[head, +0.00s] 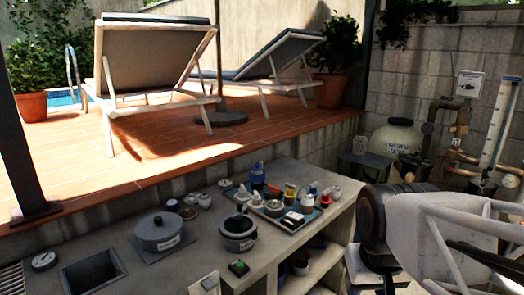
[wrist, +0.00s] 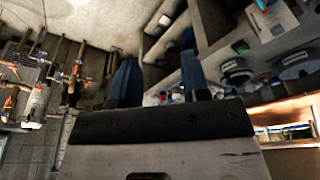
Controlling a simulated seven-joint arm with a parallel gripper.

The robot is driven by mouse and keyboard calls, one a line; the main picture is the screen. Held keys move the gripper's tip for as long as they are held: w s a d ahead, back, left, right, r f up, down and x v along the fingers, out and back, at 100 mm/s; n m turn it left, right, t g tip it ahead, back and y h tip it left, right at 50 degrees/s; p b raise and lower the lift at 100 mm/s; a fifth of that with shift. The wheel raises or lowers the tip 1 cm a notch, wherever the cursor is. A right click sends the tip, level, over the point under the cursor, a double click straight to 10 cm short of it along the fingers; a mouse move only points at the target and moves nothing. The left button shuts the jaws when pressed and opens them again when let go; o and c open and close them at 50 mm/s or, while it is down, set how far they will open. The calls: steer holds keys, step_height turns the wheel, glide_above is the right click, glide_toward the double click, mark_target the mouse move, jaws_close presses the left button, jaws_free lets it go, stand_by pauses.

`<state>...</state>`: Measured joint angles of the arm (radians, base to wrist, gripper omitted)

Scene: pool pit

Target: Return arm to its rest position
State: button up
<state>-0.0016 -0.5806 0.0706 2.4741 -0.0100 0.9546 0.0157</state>
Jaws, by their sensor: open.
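My gripper (wrist: 158,60) shows in the wrist view as two blue fingers spread apart, with nothing between them. It is open, and its dark palm edge fills the lower middle of that view. The wrist view looks at the grey counter and its open shelves from a turned angle. In the head view, white and dark parts that look like my arm fill the lower right, to the right of the counter (head: 110,235). I cannot make out the fingertips there.
On the counter are a lidded grey pot (head: 158,232), a second round pot (head: 238,233) and a tray (head: 300,227) of small bottles. A white tank (head: 394,142) and pipes (head: 458,130) stand at the back right. Loungers stand on the raised tiled deck (head: 60,178).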

steer(key=shift+s+d+f, duration=0.1)
steer(key=shift+s+f, duration=0.4)
steer(key=shift+s, duration=0.3)
steer(key=shift+s+d+f, duration=0.1)
steer(key=shift+s+f, duration=0.35)
steer(key=shift+s, duration=0.35)
stand_by(0.3)
